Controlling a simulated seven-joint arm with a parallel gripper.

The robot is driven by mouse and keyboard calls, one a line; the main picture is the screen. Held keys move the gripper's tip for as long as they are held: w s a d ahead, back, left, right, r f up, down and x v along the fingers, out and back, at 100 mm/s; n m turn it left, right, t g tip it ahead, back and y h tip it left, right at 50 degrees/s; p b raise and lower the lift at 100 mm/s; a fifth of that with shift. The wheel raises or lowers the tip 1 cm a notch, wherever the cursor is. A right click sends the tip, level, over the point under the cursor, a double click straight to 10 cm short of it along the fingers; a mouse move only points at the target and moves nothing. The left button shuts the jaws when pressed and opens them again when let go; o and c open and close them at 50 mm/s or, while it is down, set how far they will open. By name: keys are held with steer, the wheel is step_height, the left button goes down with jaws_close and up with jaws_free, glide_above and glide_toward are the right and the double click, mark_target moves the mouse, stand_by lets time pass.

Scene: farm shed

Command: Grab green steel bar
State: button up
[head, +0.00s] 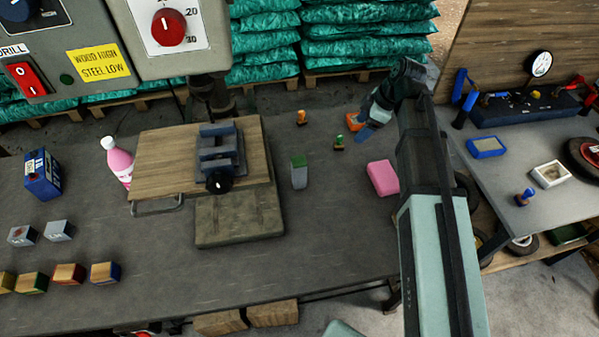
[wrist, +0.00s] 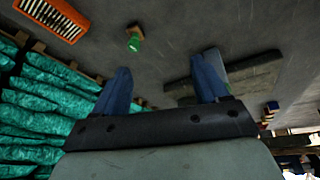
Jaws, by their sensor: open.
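A grey block with a green top (head: 299,171), which fits the green steel bar, stands on the workbench just right of the drill press base. My gripper (head: 372,128) is open and empty, up and to the right of the bar, near the orange item and pink block. In the wrist view its two blue fingers (wrist: 164,88) are spread apart with bare bench between them. A pale grey shape shows behind the right finger there; I cannot tell whether it is the bar.
The drill press table with its vise (head: 220,155) stands left of the bar. A small green-based piece (head: 339,143), an orange item (head: 353,121) and a pink block (head: 383,178) are to its right. Several wood and steel blocks lie far left. The bench front is clear.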

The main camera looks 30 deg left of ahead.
steer(key=s+a+r+n+g+h, duration=0.15)
steer(key=s+a+n, duration=0.45)
steer(key=s, duration=0.7)
steer(key=m, duration=0.1)
glide_toward(292, 177)
steer(key=shift+w+d+f+g, duration=0.25)
steer(key=shift+d+f+g, duration=0.1)
steer(key=shift+f, duration=0.35)
steer(key=shift+s+a+x, duration=0.1)
steer(key=shift+a+x, duration=0.05)
steer(key=shift+x, duration=1.25)
steer(key=shift+s+a+x, duration=0.15)
steer(key=shift+x, duration=1.3)
steer(key=shift+r, duration=0.15)
steer(key=shift+c, duration=0.4)
steer(key=c, duration=1.2)
steer(key=shift+o, duration=0.2)
steer(key=shift+r, duration=0.15)
